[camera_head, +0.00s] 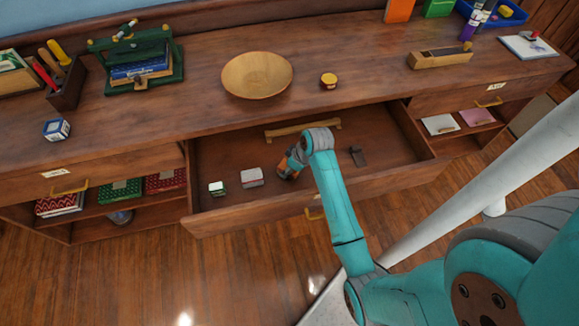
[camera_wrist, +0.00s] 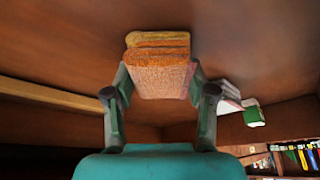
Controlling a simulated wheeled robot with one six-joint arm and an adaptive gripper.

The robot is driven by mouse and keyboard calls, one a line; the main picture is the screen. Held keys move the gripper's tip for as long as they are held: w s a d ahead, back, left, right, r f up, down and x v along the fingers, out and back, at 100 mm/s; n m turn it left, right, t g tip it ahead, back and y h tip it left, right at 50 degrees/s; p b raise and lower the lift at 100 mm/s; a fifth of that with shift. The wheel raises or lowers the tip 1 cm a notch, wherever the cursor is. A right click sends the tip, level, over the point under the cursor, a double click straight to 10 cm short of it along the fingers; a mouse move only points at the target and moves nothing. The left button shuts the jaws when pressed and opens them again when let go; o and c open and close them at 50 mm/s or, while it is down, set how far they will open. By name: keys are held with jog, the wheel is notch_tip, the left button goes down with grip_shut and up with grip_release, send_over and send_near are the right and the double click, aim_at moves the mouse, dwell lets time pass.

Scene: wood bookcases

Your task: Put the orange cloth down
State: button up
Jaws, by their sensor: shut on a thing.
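The orange cloth (camera_wrist: 158,70) is a folded, fuzzy block in the wrist view. My gripper (camera_wrist: 158,85) is shut on it, with one finger on each side. In the head view my gripper (camera_head: 287,167) is inside the open middle drawer (camera_head: 215,214), with a bit of the orange cloth showing at its tip. The drawer floor appears right behind the cloth in the wrist view. I cannot tell whether the cloth touches it.
In the drawer, a green-and-white block (camera_head: 217,188) and a grey-pink block (camera_head: 252,177) lie left of my gripper. A dark item (camera_head: 358,156) lies right, and a wooden bar (camera_head: 303,128) lies behind.

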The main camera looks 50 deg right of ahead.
jog(key=shift+f, duration=0.1)
jog(key=o, duration=1)
jog(key=v, duration=1.2)
jog(key=shift+w, duration=0.1)
